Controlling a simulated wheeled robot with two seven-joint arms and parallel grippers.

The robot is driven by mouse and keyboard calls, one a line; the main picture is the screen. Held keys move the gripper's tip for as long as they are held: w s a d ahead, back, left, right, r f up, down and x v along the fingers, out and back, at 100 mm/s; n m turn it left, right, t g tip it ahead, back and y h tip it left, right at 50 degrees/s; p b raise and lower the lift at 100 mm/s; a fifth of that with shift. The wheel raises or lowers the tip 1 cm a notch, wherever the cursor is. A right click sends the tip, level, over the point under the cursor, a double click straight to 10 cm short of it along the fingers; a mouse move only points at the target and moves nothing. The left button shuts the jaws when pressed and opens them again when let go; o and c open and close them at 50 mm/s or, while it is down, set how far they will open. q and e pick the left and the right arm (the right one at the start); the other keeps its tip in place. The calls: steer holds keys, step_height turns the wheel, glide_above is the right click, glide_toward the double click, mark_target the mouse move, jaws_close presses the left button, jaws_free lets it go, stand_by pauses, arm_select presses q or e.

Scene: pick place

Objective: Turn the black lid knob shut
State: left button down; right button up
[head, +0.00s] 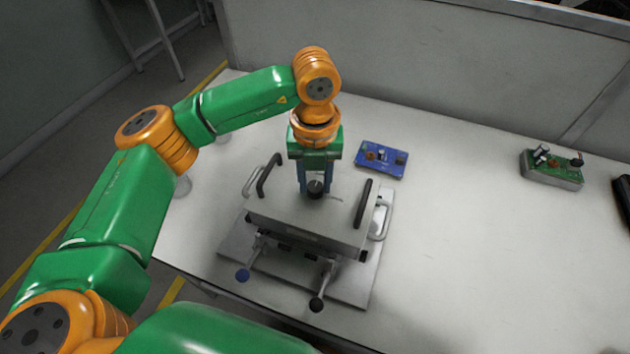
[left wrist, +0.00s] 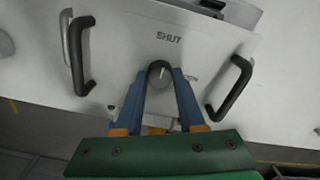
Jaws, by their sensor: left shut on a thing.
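The black lid knob (head: 316,187) sits on top of the grey lid (head: 290,221) of a metal fixture on the table. My left gripper (head: 315,190) points down over the lid and is shut on the knob. In the left wrist view the knob (left wrist: 159,72) is between the two blue fingertips (left wrist: 160,76), with a pale mark on its face. The word SHUT (left wrist: 168,37) is printed on the lid beyond the knob. My right gripper is not in view.
Black handles stand on the lid's left (head: 268,173) and right (head: 363,204). Two levers with a blue knob (head: 243,275) and a black knob (head: 317,304) stick out in front. A blue circuit board (head: 381,159) lies behind, a green one (head: 552,168) far right. The table's right side is mostly clear.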

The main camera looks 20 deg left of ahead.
mark_target(315, 186)
arm_select(q)
steer(key=shift+n, duration=0.4)
steer(key=c, duration=0.5)
jaws_free()
step_height(315, 186, up, 7)
steer(key=shift+r+b, duration=0.1)
steer(key=shift+b, duration=0.3)
